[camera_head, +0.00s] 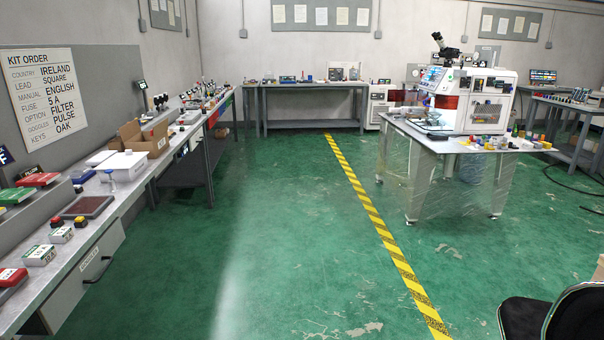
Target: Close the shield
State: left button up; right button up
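A white machine (482,97) with red and dark panels stands on a table at the right, well away from me. A small blue screen (432,76) is at its left side, and a black microscope-like device (447,48) is above it. Something low and clear or grey (432,117) lies in front of the machine's left part. A shield is too small to make out for sure, and I cannot tell whether it is open or closed. Neither of my grippers is in view.
A long workbench (135,190) with boxes, buttons and a drawer runs along the left. A black chair (560,312) is at the lower right. Another bench (310,85) stands at the back wall. Green floor is clear around the yellow-black stripe (375,220). Dark cables (570,190) lie at the right.

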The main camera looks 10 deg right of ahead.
aim_at(394, 96)
jog(key=i+z, duration=0.35)
jog(key=i, duration=5.15)
jog(key=i+j+z, duration=0.15)
jog(key=i+z, duration=0.2)
jog(key=i, duration=0.25)
jog(key=i+j+z, duration=0.35)
jog(key=i, duration=0.25)
jog(key=i+j+z, duration=0.35)
jog(key=i, duration=0.2)
